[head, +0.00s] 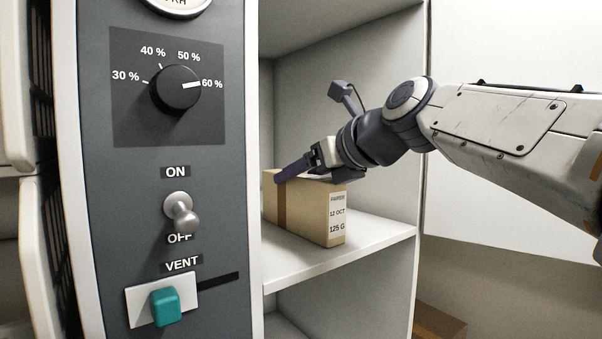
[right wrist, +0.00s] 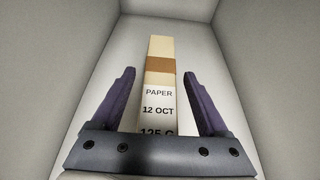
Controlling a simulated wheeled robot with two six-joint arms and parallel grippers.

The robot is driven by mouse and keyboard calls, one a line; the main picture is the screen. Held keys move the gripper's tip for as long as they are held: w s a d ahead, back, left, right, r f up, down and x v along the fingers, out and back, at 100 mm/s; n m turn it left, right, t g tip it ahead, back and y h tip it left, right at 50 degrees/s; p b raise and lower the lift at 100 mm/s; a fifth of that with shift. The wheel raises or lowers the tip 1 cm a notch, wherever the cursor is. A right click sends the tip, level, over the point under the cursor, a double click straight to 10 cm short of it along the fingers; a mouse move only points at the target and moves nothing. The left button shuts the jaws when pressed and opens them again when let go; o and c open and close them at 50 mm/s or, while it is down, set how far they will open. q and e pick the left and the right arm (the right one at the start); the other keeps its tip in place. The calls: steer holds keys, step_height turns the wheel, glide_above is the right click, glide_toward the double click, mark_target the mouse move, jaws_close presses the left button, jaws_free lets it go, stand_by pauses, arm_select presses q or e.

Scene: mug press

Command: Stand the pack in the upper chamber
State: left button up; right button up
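The pack (head: 308,211) is a tan cardboard box with a brown tape band and a white label reading PAPER, 12 OCT, 125 G. It stands upright on the shelf floor of the upper chamber (head: 375,238). In the right wrist view the pack (right wrist: 160,70) appears narrow, between the two fingers. My right gripper (head: 300,174) is at the top of the pack. Its dark purple fingers are open, one on each side, with visible gaps to the pack in the wrist view (right wrist: 159,78). My left gripper is not in view.
A lower compartment lies under the shelf. A brown box (head: 440,322) sits at the lower right.

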steer(key=shift+r, duration=0.2)
steer(key=shift+s+d, duration=0.2)
steer(key=b+v, duration=0.2)
steer(key=v, duration=0.9)
steer(key=shift+s+r, duration=0.2)
